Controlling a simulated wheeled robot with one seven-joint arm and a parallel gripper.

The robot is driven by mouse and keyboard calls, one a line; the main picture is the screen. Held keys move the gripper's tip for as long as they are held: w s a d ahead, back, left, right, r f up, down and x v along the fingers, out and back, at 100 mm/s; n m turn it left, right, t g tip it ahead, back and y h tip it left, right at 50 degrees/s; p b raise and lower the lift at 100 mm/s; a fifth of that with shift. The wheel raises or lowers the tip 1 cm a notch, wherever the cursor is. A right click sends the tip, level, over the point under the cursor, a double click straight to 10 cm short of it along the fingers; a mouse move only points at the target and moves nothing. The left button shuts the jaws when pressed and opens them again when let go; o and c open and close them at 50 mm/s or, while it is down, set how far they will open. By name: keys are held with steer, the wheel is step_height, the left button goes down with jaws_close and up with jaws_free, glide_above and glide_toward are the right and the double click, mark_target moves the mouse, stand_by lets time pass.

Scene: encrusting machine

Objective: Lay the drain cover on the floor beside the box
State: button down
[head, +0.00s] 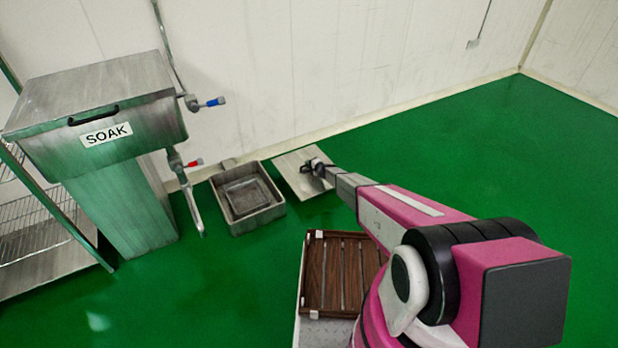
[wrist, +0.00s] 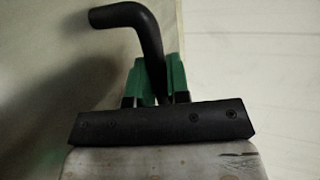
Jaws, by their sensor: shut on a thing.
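The drain cover (head: 291,164) is a flat grey metal plate to the right of the open metal box (head: 247,222), near the back wall. It looks roughly level; I cannot tell whether it touches the floor (head: 420,200). My gripper (head: 314,167) is over its middle, with my arm reaching in from the lower right. In the wrist view, the green fingers of my gripper (wrist: 157,85) are shut on a bent black handle (wrist: 128,15), which belongs to the cover. The box stands uncovered with a recessed square inside.
A steel soak tank (head: 100,105) on a pedestal stands left of the box, with a pipe and red and blue valve levers (head: 213,102) beside it. A wire rack (head: 40,235) is at far left. A brown slatted tray (head: 335,272) is in front. Green floor is clear at right.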

mark_target(309, 173)
steer(key=shift+f, duration=3.8)
steer(key=shift+f, duration=0.1)
steer(key=c, duration=1.1)
jaws_free()
